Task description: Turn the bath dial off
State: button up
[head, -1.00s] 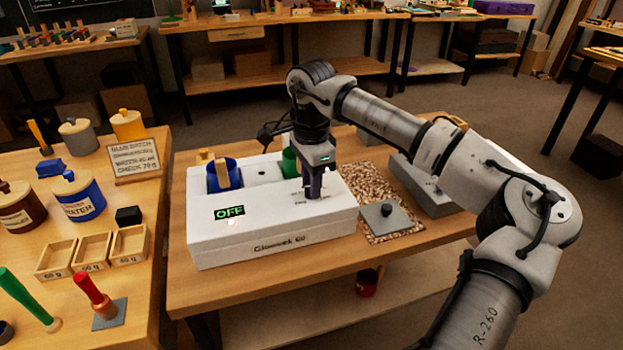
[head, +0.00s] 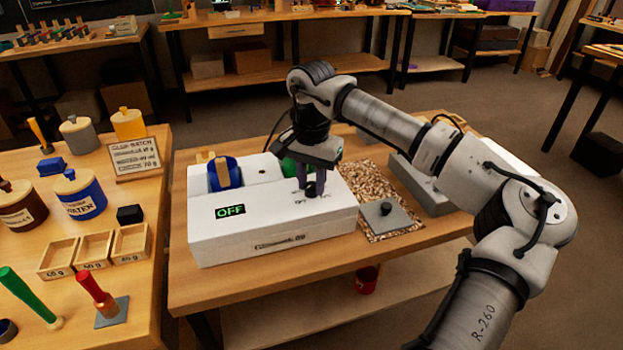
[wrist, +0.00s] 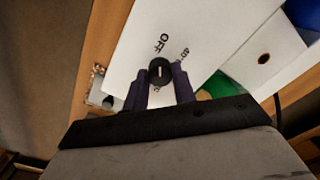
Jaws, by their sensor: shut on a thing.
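The glue bath is a white box (head: 270,232) on the middle bench. Its front display (head: 230,211) reads OFF in green. The black dial (wrist: 160,71) sits on its top, and its white mark lines up roughly with the printed OFF label (wrist: 161,43). My gripper (head: 311,190) points down over the right part of the bath's top. In the wrist view, its fingers (wrist: 160,85) stand on either side of the dial, shut on it. In the head view the fingers partly hide the dial.
A blue pot (head: 225,173) and a green pot (head: 290,166) sit in the bath behind my gripper. A grey plate with a black knob (head: 387,212) lies on a speckled mat (head: 367,184) to the right. Jars and trays crowd the left bench.

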aim_at(311, 186)
dwell(0.4)
jog(key=o, duration=1)
notch_tip(311, 186, up, 14)
jog(key=shift+f, duration=0.1)
jog(key=shift+s, duration=0.1)
